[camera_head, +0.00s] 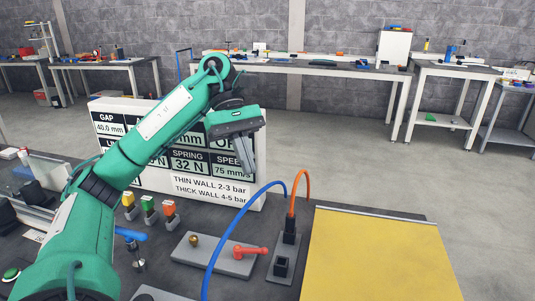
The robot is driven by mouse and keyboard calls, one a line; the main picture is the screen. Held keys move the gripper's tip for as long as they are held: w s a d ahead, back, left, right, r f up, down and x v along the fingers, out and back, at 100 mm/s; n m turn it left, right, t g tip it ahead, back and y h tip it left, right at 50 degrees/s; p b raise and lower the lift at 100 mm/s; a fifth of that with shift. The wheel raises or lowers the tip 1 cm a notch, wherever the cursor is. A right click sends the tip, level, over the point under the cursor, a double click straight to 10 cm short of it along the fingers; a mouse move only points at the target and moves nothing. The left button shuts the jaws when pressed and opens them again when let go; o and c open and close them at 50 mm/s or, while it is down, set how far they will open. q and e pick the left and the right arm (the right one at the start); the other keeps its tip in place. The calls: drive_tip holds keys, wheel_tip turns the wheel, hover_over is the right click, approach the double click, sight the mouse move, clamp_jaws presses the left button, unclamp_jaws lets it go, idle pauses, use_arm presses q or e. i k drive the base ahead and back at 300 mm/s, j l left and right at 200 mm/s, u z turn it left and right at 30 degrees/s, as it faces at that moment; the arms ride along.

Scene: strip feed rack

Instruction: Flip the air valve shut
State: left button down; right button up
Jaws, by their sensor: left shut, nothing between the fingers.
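A red lever (250,251) lies across a flat grey plate (192,259), with a brass knob (193,241) on the same plate. A blue lever (130,234) sits on a small metal fitting (138,258) to the left of the plate. I cannot tell for sure which lever is the air valve. My left gripper (246,170) is shut and empty, fingers pointing down. It is in front of the sign panel, above and apart from both levers. My right gripper is not in view.
A white sign panel (258,198) stands behind the levers. Blue (232,226) and orange (307,188) hoses arch beside the grey plate. A yellow board (380,255) is at right. Coloured switches (149,208) stand at left. Benches (300,68) are far behind.

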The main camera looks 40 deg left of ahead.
sight(239, 251)
drive_tip(key=k, duration=2)
